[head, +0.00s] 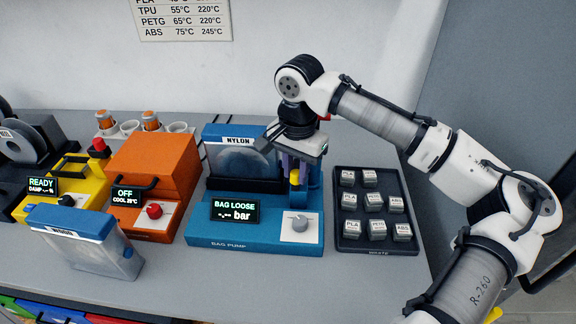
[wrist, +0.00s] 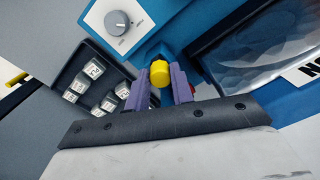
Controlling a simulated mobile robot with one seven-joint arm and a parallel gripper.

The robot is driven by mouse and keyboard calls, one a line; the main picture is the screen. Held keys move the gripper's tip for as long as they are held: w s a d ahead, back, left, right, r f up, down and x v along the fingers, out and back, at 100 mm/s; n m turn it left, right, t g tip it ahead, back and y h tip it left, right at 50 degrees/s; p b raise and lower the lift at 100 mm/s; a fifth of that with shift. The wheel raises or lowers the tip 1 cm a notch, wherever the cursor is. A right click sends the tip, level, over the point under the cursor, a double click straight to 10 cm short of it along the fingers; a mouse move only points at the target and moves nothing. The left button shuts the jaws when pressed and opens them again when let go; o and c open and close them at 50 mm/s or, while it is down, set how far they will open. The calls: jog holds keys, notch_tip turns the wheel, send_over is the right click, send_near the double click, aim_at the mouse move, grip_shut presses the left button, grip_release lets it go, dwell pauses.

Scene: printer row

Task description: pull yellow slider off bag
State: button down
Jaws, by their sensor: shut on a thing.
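A clear bag with a blue top strip marked NYLON (head: 240,158) stands in the blue bag pump (head: 255,236). Part of the bag (wrist: 262,60) also shows at the upper right of the wrist view. The yellow slider (head: 294,177) is at the pump's right side, in front of and to the right of the bag. My gripper (wrist: 160,88) is shut on the yellow slider (wrist: 160,72), with a purple finger on each side of it. In the head view my gripper (head: 294,168) points down there. Whether the slider still touches the bag is hidden.
A dark tray (head: 345,247) of several labelled blocks stands close on the right. An orange box (head: 155,165) and a yellow device (head: 80,180) stand left. A second blue-topped bag (head: 90,255) stands front left. The pump display (head: 236,211) reads BAG LOOSE.

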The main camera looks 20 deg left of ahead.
jog(key=shift+w+d, duration=0.1)
jog(key=shift+d, duration=0.05)
jog(key=c, duration=1.2)
grip_release()
jog(key=shift+d, duration=0.15)
notch_tip(320, 180, up, 14)
jog(key=b, duration=0.1)
jog(key=shift+f, duration=0.15)
